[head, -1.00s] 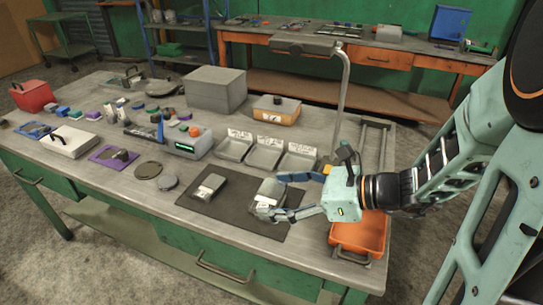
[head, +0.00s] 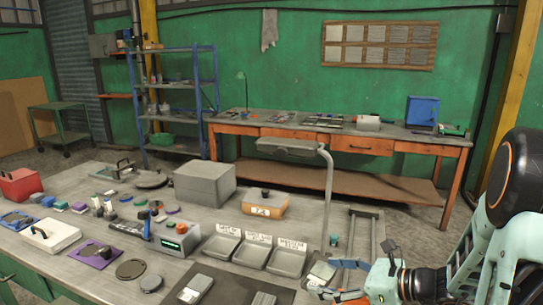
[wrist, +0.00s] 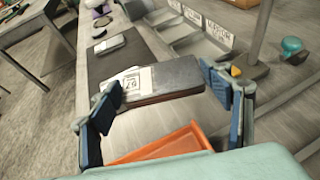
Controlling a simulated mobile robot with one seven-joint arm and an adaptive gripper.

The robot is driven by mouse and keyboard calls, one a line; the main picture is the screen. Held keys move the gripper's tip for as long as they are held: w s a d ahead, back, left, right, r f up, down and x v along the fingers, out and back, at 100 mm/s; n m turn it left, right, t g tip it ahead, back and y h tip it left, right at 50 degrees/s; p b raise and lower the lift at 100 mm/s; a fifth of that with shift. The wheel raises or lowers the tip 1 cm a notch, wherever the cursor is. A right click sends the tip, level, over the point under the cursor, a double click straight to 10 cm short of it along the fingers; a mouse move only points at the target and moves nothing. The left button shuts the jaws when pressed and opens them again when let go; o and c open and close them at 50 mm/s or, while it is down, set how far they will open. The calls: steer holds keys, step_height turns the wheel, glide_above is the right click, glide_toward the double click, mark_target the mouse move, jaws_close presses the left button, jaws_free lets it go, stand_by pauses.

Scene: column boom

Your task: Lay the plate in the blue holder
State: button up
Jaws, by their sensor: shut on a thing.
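My gripper (head: 345,279) is shut on a grey plate with a white label, raised above the bench. The plate (wrist: 178,78) lies flat between the two blue-padded fingers (wrist: 165,95) in the wrist view. In the head view the plate (head: 321,270) is small and partly covered by the fingers. A blue upright, box-like piece (head: 423,110) stands on the far bench at the back right. A flat blue tray (head: 12,222) lies at the near bench's left end. I cannot tell which of these is the holder.
A dark mat (head: 230,287) carries another labelled grey block (head: 196,289). An orange tray (wrist: 160,146) is below my gripper. The orange-fronted far bench (head: 360,143) stands beyond a floor gap.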

mark_target(327, 279)
steer(key=shift+r+p, duration=2.25)
steer(key=shift+p, duration=1.25)
step_height(327, 279, up, 2)
steer(key=p, duration=0.5)
steer(key=shift+s+a+f+b, duration=0.1)
steer(key=shift+b, duration=0.2)
